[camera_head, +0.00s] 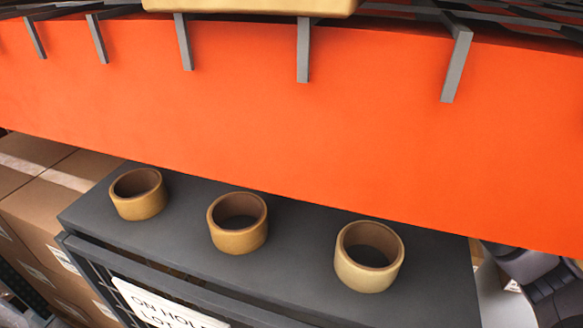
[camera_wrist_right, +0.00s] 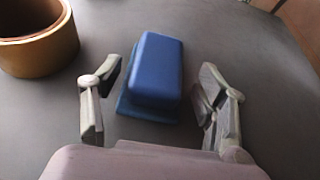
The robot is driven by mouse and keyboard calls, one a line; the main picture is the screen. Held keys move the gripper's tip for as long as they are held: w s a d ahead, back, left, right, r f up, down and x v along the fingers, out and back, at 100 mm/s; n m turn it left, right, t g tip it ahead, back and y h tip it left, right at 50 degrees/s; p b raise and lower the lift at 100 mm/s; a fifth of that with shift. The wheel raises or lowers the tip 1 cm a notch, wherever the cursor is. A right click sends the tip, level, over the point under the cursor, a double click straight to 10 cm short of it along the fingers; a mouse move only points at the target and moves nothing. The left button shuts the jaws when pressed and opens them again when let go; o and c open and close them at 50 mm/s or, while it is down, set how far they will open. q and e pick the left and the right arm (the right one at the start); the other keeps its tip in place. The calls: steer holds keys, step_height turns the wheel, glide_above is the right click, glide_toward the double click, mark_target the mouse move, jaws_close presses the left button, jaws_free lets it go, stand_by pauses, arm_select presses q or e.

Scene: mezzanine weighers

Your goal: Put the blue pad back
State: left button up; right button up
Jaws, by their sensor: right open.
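The blue pad (camera_wrist_right: 155,72) lies on a dark grey surface in the right wrist view. It looks like a blue block with a wider, darker blue base under it. My right gripper (camera_wrist_right: 160,82) is open, with one finger on each side of the pad and a visible gap to each side. Its fingers do not appear to touch the pad. The pad does not show in the head view. My left gripper is in neither view.
Three tan rings (camera_head: 138,194) (camera_head: 238,222) (camera_head: 369,256) stand on a dark grey top (camera_head: 300,262) below a large orange beam (camera_head: 250,105). A tan ring (camera_wrist_right: 38,42) stands left of the pad in the wrist view. Cardboard boxes (camera_head: 60,205) are at left.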

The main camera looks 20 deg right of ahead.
steer(key=b+v, duration=0.4)
steer(key=v, duration=0.3)
steer(key=shift+d, duration=0.15)
steer(key=shift+s+r, duration=0.15)
